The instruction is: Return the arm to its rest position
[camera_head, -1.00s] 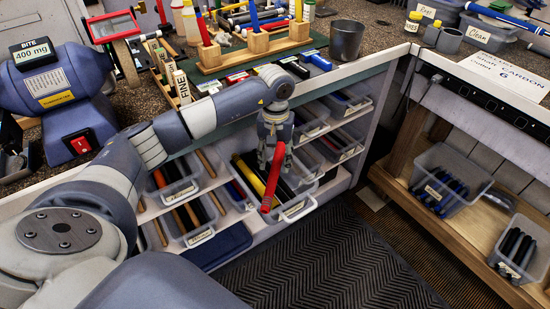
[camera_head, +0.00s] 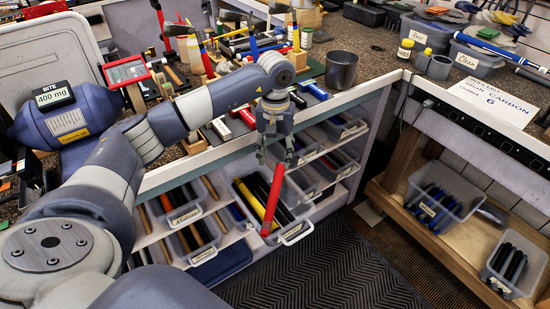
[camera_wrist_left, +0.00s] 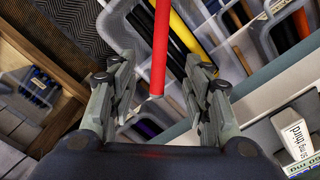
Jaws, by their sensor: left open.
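My left arm (camera_head: 210,105) reaches in from the left over the workbench's front edge. My left gripper (camera_head: 276,160) points down, open, above a shelf bin (camera_head: 292,237) under the bench. A red grip (camera_head: 271,202) lies on or leans over that bin, beside a yellow grip (camera_head: 250,200) and black ones. Its upper end is just below my fingertips. In the left wrist view the red grip (camera_wrist_left: 161,45) shows between the two spread fingers, with a gap on each side. My right gripper is not in view.
The bench top is crowded with tools, a grey cup (camera_head: 341,70) and a blue-grey machine (camera_head: 65,118) near my arm. More grip bins (camera_head: 340,125) fill the shelves below. A side bench (camera_head: 500,105) stands at right. The floor mat (camera_head: 330,270) in front is clear.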

